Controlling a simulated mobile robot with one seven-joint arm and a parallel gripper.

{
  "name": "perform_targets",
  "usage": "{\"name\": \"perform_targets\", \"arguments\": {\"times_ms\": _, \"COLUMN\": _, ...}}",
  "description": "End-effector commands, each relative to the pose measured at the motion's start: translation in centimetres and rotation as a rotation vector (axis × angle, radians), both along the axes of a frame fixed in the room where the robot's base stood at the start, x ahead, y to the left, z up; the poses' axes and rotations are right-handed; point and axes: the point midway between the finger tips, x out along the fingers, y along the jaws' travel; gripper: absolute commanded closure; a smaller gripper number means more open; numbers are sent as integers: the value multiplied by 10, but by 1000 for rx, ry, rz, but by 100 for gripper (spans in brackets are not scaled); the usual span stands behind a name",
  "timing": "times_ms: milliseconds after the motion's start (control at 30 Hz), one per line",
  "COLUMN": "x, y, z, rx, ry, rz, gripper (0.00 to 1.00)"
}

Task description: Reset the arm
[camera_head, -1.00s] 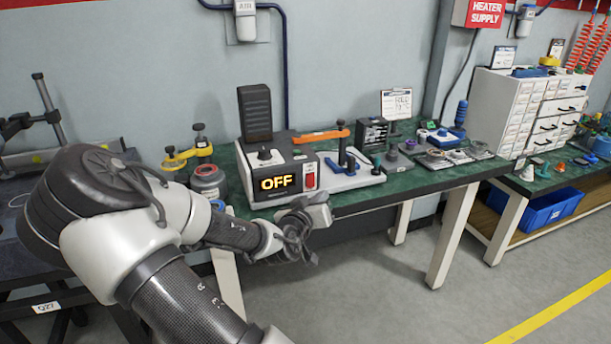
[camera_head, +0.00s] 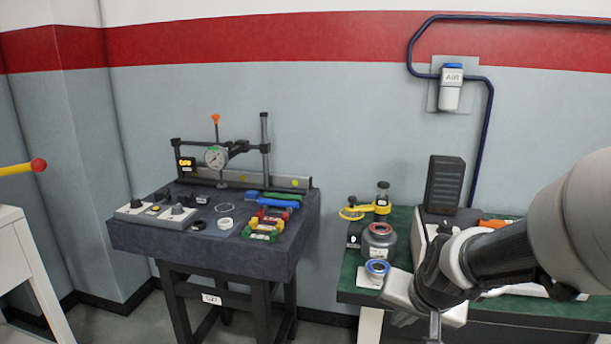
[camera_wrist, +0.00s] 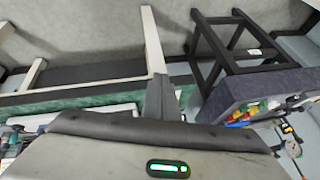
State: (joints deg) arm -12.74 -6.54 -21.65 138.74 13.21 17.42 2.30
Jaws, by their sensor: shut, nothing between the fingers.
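My arm comes in from the right edge of the head view, in front of the green-topped bench (camera_head: 345,285). My gripper (camera_head: 435,328) is at its end near the bottom, pointing down in front of the bench's front edge. In the wrist view my gripper's fingers (camera_wrist: 162,97) are together and empty, with the floor and bench legs beyond them. The tips are small and partly cut off in the head view.
A dark table (camera_head: 160,238) at the left carries a dial gauge (camera_head: 215,157) on a stand and coloured blocks (camera_head: 268,220). A grey pot (camera_head: 379,240), a blue-rimmed round part (camera_head: 377,267) and a yellow tool (camera_head: 353,213) sit near my gripper. Floor shows between the tables.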

Motion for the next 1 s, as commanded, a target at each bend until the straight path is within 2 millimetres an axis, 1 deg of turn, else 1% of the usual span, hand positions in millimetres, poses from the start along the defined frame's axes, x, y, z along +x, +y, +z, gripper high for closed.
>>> {"name": "perform_targets", "arguments": {"times_ms": 33, "x": -14, "y": 12, "z": 23, "rx": 9, "ry": -14, "rz": 55, "gripper": 100}}
{"name": "perform_targets", "arguments": {"times_ms": 100, "x": -37, "y": 26, "z": 44, "rx": 0, "ry": -9, "rz": 130, "gripper": 100}}
{"name": "perform_targets", "arguments": {"times_ms": 200, "x": -66, "y": 37, "z": 66, "rx": -35, "ry": -3, "rz": 209, "gripper": 100}}
{"name": "perform_targets", "arguments": {"times_ms": 400, "x": -115, "y": 44, "z": 92, "rx": -128, "ry": 14, "rz": 301, "gripper": 100}}
{"name": "perform_targets", "arguments": {"times_ms": 600, "x": -158, "y": 41, "z": 106, "rx": -241, "ry": 38, "rz": 347, "gripper": 100}}
{"name": "perform_targets", "arguments": {"times_ms": 633, "x": -156, "y": 42, "z": 123, "rx": -234, "ry": 43, "rz": 347, "gripper": 100}}
{"name": "perform_targets", "arguments": {"times_ms": 867, "x": -155, "y": 42, "z": 173, "rx": -229, "ry": 44, "rz": 348, "gripper": 100}}
{"name": "perform_targets", "arguments": {"times_ms": 967, "x": -154, "y": 42, "z": 201, "rx": -228, "ry": 43, "rz": 348, "gripper": 100}}
{"name": "perform_targets", "arguments": {"times_ms": 1000, "x": -154, "y": 42, "z": 213, "rx": -228, "ry": 43, "rz": 348, "gripper": 100}}
